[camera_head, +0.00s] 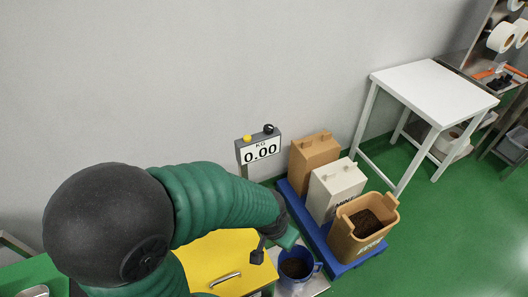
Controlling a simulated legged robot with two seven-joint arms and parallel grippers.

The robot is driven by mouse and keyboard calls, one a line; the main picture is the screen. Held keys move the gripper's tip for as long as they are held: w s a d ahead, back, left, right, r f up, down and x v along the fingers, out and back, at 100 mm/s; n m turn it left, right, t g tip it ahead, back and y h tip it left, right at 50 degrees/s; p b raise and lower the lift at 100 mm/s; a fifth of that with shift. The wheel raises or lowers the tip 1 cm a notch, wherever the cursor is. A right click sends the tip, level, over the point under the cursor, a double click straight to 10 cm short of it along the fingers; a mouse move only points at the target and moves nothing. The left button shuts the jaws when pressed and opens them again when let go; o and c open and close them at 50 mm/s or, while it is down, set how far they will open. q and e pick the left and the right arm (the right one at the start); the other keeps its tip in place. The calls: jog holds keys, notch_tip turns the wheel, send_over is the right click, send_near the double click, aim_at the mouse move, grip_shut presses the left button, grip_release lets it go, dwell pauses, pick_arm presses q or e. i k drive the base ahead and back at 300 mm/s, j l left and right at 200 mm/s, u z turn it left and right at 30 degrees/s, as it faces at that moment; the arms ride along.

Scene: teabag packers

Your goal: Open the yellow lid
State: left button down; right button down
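The yellow lid (213,256) lies at the lower middle, flat and apparently closed, partly hidden behind my green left arm. A silver bar handle (225,280) sits on its near part. My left gripper (272,249) is above the lid's right edge, beside a blue bucket, right of and beyond the handle. A small dark finger-like part hangs over the yellow surface, apart from the handle. The gripper is seen from behind and above, so its opening is unclear. My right gripper is not in view.
The blue bucket (297,283) holds dark loose material. A blue pallet (343,268) carries two brown containers and a white one (336,188). A white table (432,92) stands at the right. Green floor is clear at the lower right.

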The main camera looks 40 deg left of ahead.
aim_at(217, 263)
jog(key=u, duration=1.9)
jog(key=k+u, duration=0.2)
jog(key=k, duration=0.1)
